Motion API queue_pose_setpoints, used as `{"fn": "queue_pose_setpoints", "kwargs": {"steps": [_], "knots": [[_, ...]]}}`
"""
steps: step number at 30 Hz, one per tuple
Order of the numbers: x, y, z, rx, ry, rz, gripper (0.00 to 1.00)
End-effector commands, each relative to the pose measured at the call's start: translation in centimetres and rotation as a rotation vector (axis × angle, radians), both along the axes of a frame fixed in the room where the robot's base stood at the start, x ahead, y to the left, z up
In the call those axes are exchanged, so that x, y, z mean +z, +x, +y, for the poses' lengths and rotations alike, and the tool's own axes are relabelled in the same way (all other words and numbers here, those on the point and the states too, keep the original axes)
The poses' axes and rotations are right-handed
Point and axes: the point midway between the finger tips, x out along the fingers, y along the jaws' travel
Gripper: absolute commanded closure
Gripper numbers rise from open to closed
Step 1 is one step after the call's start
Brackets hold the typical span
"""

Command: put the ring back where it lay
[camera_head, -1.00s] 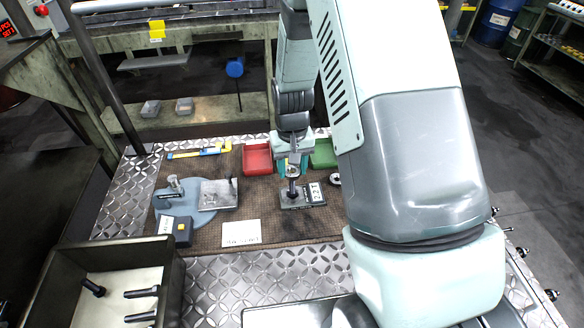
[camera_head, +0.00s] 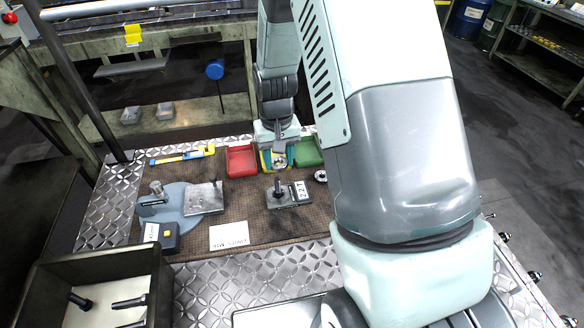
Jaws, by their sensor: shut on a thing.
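My gripper (camera_head: 279,163) is shut on a small metal ring (camera_head: 279,160) and holds it above the mat's back part, between the red tray and the green tray. The ring is apart from the dark upright pin (camera_head: 278,185) on the gauge block (camera_head: 290,197), which stands nearer the camera with a numbered white tag. A second ring-like part (camera_head: 321,176) lies on the mat to the right, partly beside my arm. Where the held ring lay before cannot be told.
The red tray (camera_head: 241,159) and green tray (camera_head: 308,152) flank my gripper. A blue fixture with a steel plate (camera_head: 204,198) stands left, a yellow-blue caliper (camera_head: 183,155) behind it. A white card (camera_head: 229,236) lies in front. A bin of bolts (camera_head: 105,262) is front left.

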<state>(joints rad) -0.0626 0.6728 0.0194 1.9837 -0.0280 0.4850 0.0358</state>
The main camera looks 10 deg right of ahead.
Motion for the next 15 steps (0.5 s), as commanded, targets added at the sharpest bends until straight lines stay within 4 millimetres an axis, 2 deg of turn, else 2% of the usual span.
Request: {"fn": "queue_pose_setpoints", "kwargs": {"steps": [9,12,15], "knots": [[-2.2,-3.1,-9.8,-0.466,-0.005,0.006,0.86],[-2.7,-4.2,-12.0,-0.59,-0.002,0.005,0.86],[-3.0,-4.9,-13.2,-0.669,0.001,0.003,0.86]]}}
